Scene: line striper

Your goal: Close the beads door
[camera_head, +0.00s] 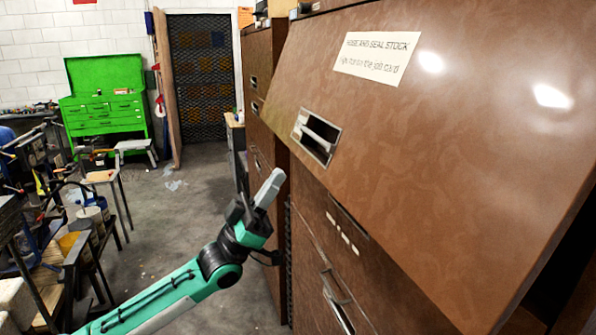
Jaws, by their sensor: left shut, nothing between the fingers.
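A large brown cabinet door (430,150) fills the right side of the view. It is tilted out from the cabinet front, with a dark gap at its right lower end. It has a recessed metal handle (316,136) and a paper label (377,56) about hose and seal stock. Below it is another brown front (370,265) with small white lettering I cannot read clearly and a metal handle. I cannot tell from the lettering which is the beads door. My left gripper (270,186) is shut and empty, pointing up, left of the tilted door's handle in the picture. My right gripper is out of view.
More brown cabinets (258,90) stand behind. A green tool chest (105,107) and a dark mesh door (203,75) are at the back. Cluttered benches (60,240) line the left. The grey floor (195,210) between is mostly clear.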

